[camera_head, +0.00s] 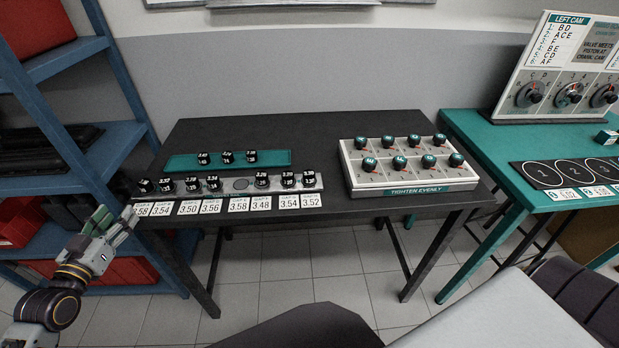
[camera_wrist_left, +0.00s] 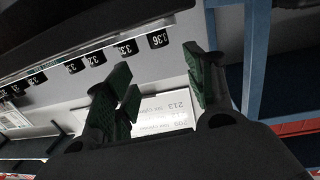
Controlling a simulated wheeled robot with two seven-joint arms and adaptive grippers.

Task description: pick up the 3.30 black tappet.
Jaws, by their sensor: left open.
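Several black tappets with white numbers stand on a grey rail (camera_head: 241,184) on the dark table, such as the far-left one (camera_head: 145,185). Three more, one at the middle (camera_head: 227,157), stand on a teal tray (camera_head: 180,163) behind it. The numbers are too small for me to tell which tappet is the 3.30 one. My left gripper (camera_head: 116,215) is open and empty, off the table's front-left corner, left of the gap cards. In the left wrist view its fingers (camera_wrist_left: 157,65) are apart, with numbered black tappets (camera_wrist_left: 128,47) beyond them. My right gripper is not in view.
White gap cards (camera_head: 211,206) line the table's front edge. A white block with several black knobs (camera_head: 362,190) stands at the table's right. A blue shelf (camera_head: 95,150) rises close by on the left. A teal table (camera_head: 500,150) with a cam board (camera_head: 565,60) is at right.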

